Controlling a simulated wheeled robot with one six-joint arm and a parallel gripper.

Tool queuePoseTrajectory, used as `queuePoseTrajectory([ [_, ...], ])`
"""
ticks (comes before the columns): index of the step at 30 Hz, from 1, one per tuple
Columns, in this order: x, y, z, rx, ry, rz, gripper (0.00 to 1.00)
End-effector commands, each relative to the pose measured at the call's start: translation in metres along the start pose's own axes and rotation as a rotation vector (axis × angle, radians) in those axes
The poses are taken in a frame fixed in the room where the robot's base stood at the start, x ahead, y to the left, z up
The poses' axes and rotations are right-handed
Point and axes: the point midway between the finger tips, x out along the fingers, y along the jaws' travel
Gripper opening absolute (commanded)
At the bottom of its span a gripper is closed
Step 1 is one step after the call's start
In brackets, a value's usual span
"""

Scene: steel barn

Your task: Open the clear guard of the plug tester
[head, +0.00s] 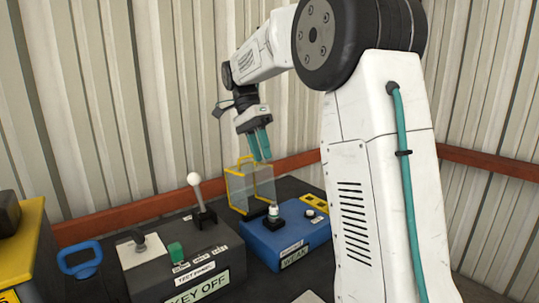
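The plug tester is a blue box (268,238) with a "WEAK" label on its front, in the head view near the middle. A small plug (273,211) with a white top stands in a black socket on it. The clear guard (238,190), a see-through panel with a yellow frame, stands up at the tester's back left, raised clear of the plug. My gripper (262,151) points down with teal fingers just above the guard's upper edge. The fingers look close together; whether they touch the frame or have a gap cannot be made out.
A dark grey test panel (150,262) with a white-knobbed lever (195,182), a green button (175,250) and a "KEY OFF" label stands left of the tester. A blue handle (78,260) and yellow box (25,250) are farther left. A corrugated wall is close behind.

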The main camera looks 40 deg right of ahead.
Motion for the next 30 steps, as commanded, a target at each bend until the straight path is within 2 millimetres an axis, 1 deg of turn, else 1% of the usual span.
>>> queuePoseTrajectory([
  [1, 0.004, 0.011, 0.003, 0.000, 0.000, -0.001, 0.31],
  [3, 0.008, 0.024, 0.007, 0.000, 0.000, 0.000, 0.31],
  [7, 0.015, 0.041, 0.012, 0.000, 0.000, -0.001, 0.31],
  [11, 0.019, 0.051, 0.015, 0.000, 0.000, 0.000, 0.31],
  [15, 0.021, 0.054, 0.016, 0.000, 0.000, 0.000, 0.31],
  [21, 0.020, 0.053, 0.016, 0.000, 0.000, 0.000, 0.31],
  [23, 0.021, 0.053, 0.015, 0.002, -0.001, 0.001, 0.14],
  [24, 0.023, 0.052, 0.012, 0.006, -0.005, 0.006, 0.03],
  [25, 0.021, 0.049, 0.009, 0.012, -0.009, 0.003, 0.00],
  [26, 0.017, 0.042, 0.005, 0.010, -0.018, -0.023, 0.00],
  [28, 0.009, 0.026, 0.001, -0.075, -0.022, -0.096, 0.00],
  [30, -0.001, 0.008, -0.004, -0.204, -0.013, -0.179, 0.00],
])
